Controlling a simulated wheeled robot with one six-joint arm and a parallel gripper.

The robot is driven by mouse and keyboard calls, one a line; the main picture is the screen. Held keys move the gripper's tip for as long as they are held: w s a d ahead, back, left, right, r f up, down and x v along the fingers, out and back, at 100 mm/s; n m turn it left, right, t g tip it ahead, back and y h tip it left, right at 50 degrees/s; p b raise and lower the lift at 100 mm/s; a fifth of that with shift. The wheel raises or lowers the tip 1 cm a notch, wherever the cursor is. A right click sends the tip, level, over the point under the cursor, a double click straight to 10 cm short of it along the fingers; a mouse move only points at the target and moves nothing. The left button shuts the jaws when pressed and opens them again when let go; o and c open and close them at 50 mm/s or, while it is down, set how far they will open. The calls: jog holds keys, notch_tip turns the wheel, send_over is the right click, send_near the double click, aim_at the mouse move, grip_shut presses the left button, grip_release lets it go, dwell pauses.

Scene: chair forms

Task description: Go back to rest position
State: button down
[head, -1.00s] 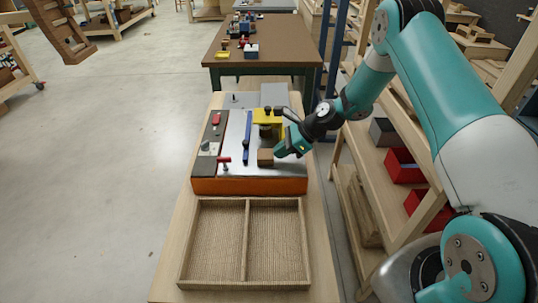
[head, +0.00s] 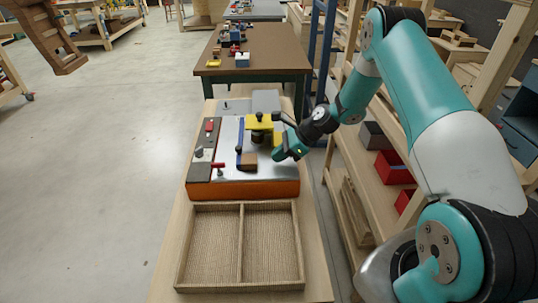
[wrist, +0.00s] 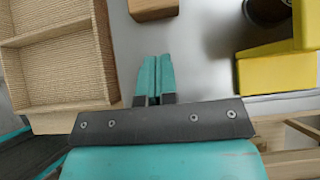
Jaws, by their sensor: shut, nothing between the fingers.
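My gripper (head: 282,150) is shut and empty. It hangs over the right side of the metal-topped fixture with the orange front (head: 243,190). In the wrist view, its two teal fingers (wrist: 155,78) lie together with nothing between them. A small wooden block (head: 250,157) sits on the metal top just left of my gripper, close to a blue bar (head: 239,157). The block also shows at the top of the wrist view (wrist: 153,8), apart from the fingertips. A yellow piece (head: 258,122) with a dark round part stands behind the block.
A wooden tray with two empty compartments (head: 241,245) lies in front of the fixture. A shelf with red bins (head: 394,167) stands close on the right, beneath my arm. A brown table (head: 262,62) with small parts is behind. The floor at left is clear.

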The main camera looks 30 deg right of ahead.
jog(key=b+v, duration=0.2)
jog(key=v, duration=0.8)
jog(key=s+a+r+n+g+h, duration=0.1)
jog(key=s+a+r+n, duration=0.4)
jog(key=a+r+n, duration=0.3)
jog(key=s+a+r+n+g+h, duration=0.1)
jog(key=s+a+r+n+g, duration=0.1)
jog(key=s+a+r+n, duration=0.65)
jog(key=s+a+r+n+h, duration=0.1)
jog(key=s+a+n, duration=0.2)
jog(key=s+n, duration=0.3)
jog(key=s+a+r+n+h, duration=0.1)
jog(key=s+a+n, duration=0.3)
jog(key=s+n, duration=0.3)
jog(key=s, duration=0.3)
jog(key=shift+g, duration=0.3)
jog(key=shift+a+n, duration=0.1)
jog(key=shift+n, duration=0.15)
